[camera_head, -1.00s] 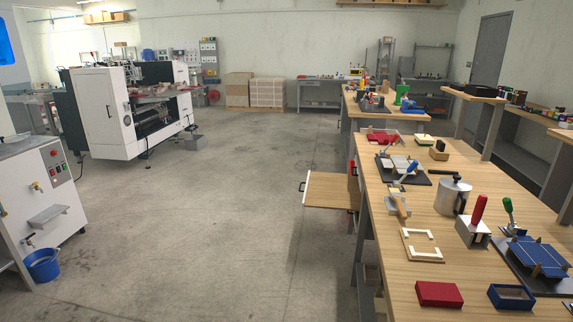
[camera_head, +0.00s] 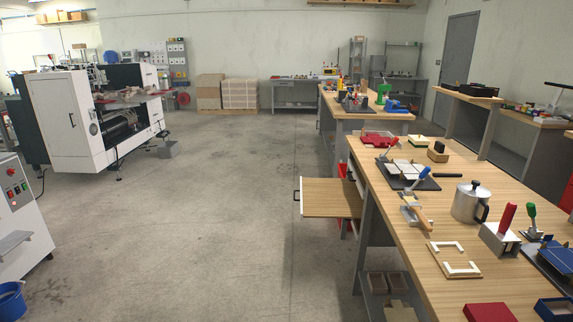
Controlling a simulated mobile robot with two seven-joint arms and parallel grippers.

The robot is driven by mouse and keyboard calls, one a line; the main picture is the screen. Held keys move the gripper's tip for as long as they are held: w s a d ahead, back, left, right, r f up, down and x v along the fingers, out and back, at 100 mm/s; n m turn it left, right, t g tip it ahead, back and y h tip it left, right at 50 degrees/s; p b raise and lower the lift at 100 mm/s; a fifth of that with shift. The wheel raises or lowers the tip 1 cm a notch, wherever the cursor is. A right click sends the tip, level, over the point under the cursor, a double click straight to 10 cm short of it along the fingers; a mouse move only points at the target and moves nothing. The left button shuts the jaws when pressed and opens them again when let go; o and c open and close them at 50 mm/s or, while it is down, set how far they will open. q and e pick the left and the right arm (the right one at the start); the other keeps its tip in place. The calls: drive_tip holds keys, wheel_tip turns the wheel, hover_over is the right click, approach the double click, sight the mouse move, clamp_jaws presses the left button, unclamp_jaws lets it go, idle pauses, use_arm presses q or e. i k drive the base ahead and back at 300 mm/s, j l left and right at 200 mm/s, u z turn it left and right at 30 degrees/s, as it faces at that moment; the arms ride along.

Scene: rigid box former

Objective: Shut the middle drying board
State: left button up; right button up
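Neither of my grippers is in view.
The long wooden workbench (camera_head: 455,220) fills the right side, with a metal pot (camera_head: 469,201), clamps and boxes on it. Small boxes stand on its lower shelf. A white machine (camera_head: 70,120) stands at the left. The floor (camera_head: 200,235) between is clear.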

sight(320, 198)
drive_tip(key=i+j+z, duration=0.15)
drive_tip(key=j, duration=0.25)
drive_tip(key=i+j+z, duration=0.1)
drive_tip(key=i+j, duration=0.25)
drive_tip(key=i+j+z, duration=0.2)
drive_tip(key=i+j, duration=0.25)
drive_tip(key=i+j+z, duration=0.15)
drive_tip(key=i+j, duration=0.3)
drive_tip(key=j, duration=0.25)
drive_tip(key=i+j, duration=0.1)
drive_tip(key=i, duration=0.5)
drive_tip(key=i+j+z, duration=0.1)
drive_tip(key=i, duration=0.45)
drive_tip(key=i+j, duration=0.15)
drive_tip(key=i, duration=0.45)
